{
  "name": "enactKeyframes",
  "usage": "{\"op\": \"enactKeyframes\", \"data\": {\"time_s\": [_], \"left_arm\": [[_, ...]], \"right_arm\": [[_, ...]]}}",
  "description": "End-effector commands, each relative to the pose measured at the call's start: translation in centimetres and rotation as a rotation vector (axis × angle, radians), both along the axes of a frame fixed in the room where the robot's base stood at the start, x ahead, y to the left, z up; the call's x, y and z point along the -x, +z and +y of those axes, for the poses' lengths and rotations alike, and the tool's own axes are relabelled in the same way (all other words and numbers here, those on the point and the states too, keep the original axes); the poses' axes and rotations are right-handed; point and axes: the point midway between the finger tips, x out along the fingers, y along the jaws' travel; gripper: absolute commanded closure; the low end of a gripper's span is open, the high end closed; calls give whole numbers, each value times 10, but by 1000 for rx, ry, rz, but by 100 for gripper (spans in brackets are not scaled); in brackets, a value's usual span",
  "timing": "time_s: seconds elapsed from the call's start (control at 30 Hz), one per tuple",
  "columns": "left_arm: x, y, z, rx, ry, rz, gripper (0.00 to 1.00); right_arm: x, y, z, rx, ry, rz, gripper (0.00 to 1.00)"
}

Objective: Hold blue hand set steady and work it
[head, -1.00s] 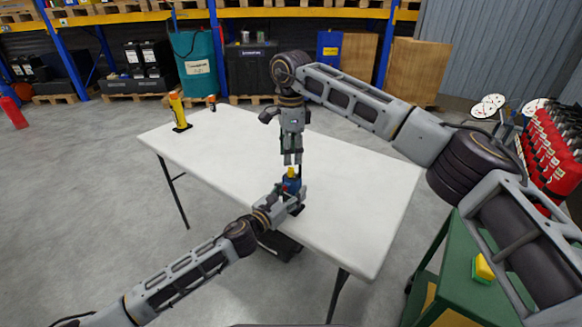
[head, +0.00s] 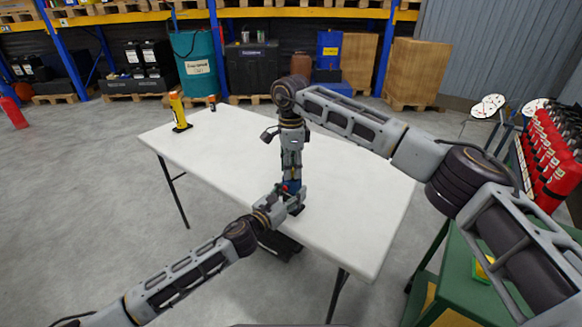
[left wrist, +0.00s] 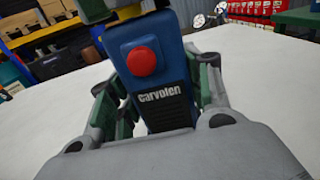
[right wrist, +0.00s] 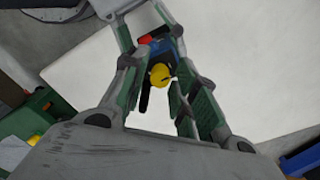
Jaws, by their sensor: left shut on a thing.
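The blue hand set (head: 292,187) stands upright near the table's front edge. The left wrist view shows its blue body with a red button (left wrist: 142,61) and a black "carvolen" panel (left wrist: 158,104). My left gripper (head: 289,197) is shut around its lower body, with green pads at both sides. My right gripper (head: 291,172) points down from above, at the top of the set. In the right wrist view its fingers are apart, on either side of the yellow knob (right wrist: 160,75); I see a gap and cannot make out contact. The head view hides the knob.
A yellow device (head: 178,110) on a black base and a small orange-and-black item (head: 212,103) stand at the table's far left. The white table (head: 350,190) is otherwise clear. A green cart (head: 455,285) and red cylinders (head: 550,155) are at the right.

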Motion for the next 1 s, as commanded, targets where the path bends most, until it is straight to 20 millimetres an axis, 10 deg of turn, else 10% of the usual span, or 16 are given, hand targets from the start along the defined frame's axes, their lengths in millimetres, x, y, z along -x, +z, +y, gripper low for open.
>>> {"op": "enactKeyframes", "data": {"time_s": [0.2,1.0], "left_arm": [[0,0,0,0,0,0,89],[0,0,0,0,0,0,89]], "right_arm": [[0,0,0,0,0,0,100],[-1,0,0,0,-227,-1,100]]}}
